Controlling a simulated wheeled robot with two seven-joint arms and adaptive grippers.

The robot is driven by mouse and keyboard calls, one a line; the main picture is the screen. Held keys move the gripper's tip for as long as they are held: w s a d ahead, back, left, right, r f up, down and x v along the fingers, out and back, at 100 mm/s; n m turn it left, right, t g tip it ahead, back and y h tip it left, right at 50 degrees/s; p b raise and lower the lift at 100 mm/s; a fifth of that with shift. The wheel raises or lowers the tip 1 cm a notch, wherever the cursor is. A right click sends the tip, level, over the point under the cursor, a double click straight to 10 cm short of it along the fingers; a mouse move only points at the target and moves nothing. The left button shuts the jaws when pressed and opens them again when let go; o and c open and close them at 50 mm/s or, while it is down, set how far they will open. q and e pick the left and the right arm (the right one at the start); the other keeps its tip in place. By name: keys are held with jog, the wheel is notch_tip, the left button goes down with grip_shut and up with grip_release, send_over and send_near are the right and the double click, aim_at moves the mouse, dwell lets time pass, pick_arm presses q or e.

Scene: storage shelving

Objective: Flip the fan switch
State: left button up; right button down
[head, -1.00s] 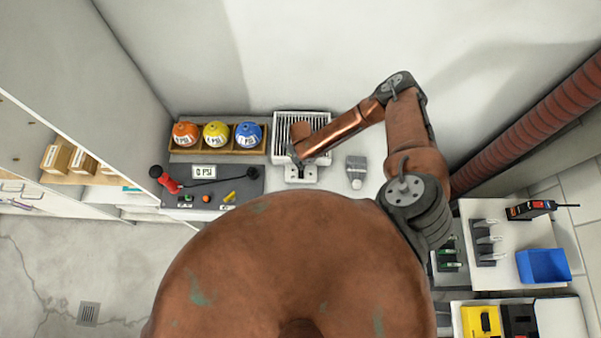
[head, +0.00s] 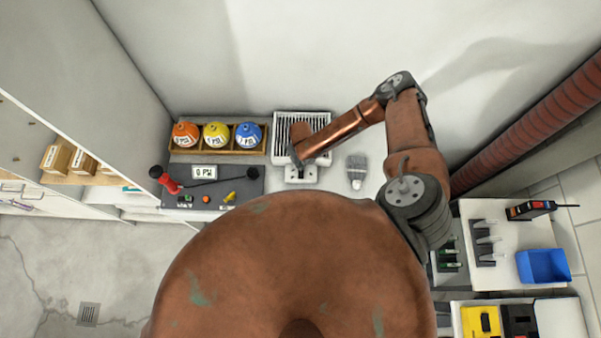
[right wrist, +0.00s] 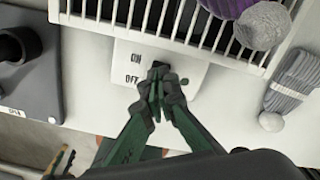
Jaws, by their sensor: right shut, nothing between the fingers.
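The fan (head: 284,124) is a white slatted grille unit standing against the wall on the white counter; its grille (right wrist: 110,12) fills the top of the right wrist view. In front of it is a white switch plate (right wrist: 128,60) marked ON and OFF; it also shows in the head view (head: 311,174). My right gripper (right wrist: 160,78) is shut and empty, its dark fingertips over the plate beside the labels. The fingertips hide the switch lever, so I cannot tell its position or whether they touch it. In the head view my right gripper (head: 298,160) is partly hidden by its wrist. My left gripper is not in view.
A blue bin (head: 543,265) is at the far right.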

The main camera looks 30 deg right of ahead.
jog(key=shift+f+b, duration=0.75)
jog(key=shift+f, duration=0.4)
dwell(0.8)
notch_tip(320, 180, up, 7)
jog(key=p, duration=0.6)
jog(key=shift+r+p, duration=0.1)
jog(key=shift+p, duration=0.25)
jog(key=shift+s, duration=0.1)
dwell(0.3)
